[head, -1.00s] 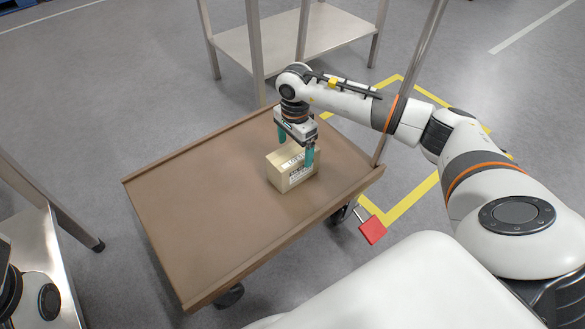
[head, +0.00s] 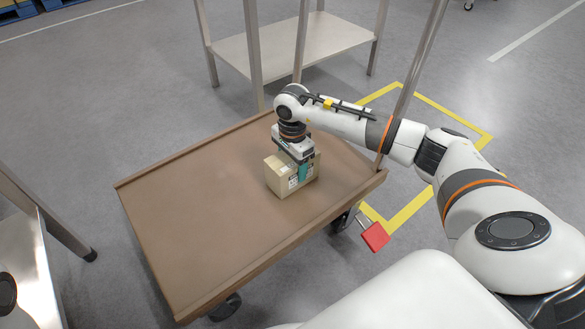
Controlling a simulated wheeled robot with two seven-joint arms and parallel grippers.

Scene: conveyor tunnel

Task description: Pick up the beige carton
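The beige carton (head: 279,180) sits on the brown cart top, towards its right side, with printed labels on its near side. My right gripper (head: 298,168) points down over the carton, low against it. One teal finger lies in front of the carton's near side. The carton appears to rest on the cart. My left gripper is not in view.
The brown cart (head: 190,215) has metal posts at its back and right. A metal shelf (head: 300,42) stands behind, and another metal table (head: 22,265) is at left. The cart's left side is bare.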

